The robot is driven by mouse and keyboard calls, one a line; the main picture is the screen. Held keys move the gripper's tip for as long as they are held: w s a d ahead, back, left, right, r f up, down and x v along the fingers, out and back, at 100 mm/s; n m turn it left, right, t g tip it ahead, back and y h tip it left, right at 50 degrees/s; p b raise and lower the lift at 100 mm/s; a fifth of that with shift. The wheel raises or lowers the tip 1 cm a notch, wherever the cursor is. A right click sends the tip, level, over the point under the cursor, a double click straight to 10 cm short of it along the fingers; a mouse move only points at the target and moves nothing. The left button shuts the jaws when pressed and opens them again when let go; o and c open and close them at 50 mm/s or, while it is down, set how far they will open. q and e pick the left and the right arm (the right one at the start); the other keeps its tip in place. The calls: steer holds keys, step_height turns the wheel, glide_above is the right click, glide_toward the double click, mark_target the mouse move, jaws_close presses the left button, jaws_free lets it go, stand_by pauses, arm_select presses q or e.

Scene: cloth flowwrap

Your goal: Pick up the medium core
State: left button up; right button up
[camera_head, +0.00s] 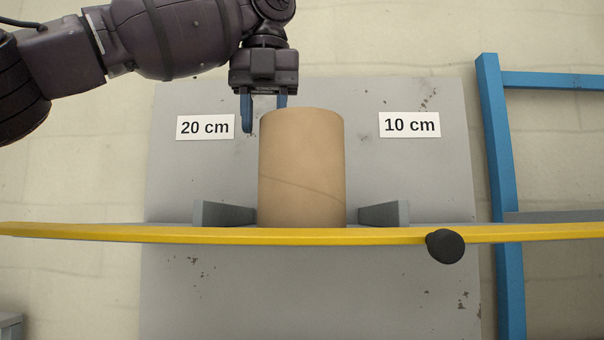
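A brown cardboard core (302,170) stands in the middle of the view, between two grey brackets and behind a yellow bar. Whether it is the medium one cannot be told, as no other core shows. My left gripper (264,116) points down at the core's upper left edge. Its two blue fingers are apart and nothing shows between them. The right finger's tip is hidden behind the core's top, and the left finger is just left of the core. Contact cannot be told. My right gripper is not in view.
A yellow bar (190,234) with a black knob (445,246) crosses in front. Grey brackets (224,214) and (384,214) flank the core. Labels read "20 cm" (205,127) and "10 cm" (410,125) on a grey panel (430,180). A blue frame (497,150) stands at right.

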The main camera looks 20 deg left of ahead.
arm_select(q)
steer(key=shift+w+a+f, duration=0.1)
steer(key=shift+w+f, duration=0.05)
steer(key=shift+f, duration=0.6)
steer(key=shift+w+a+f, duration=0.1)
steer(key=shift+f, duration=0.6)
steer(key=shift+c, duration=0.3)
jaws_close()
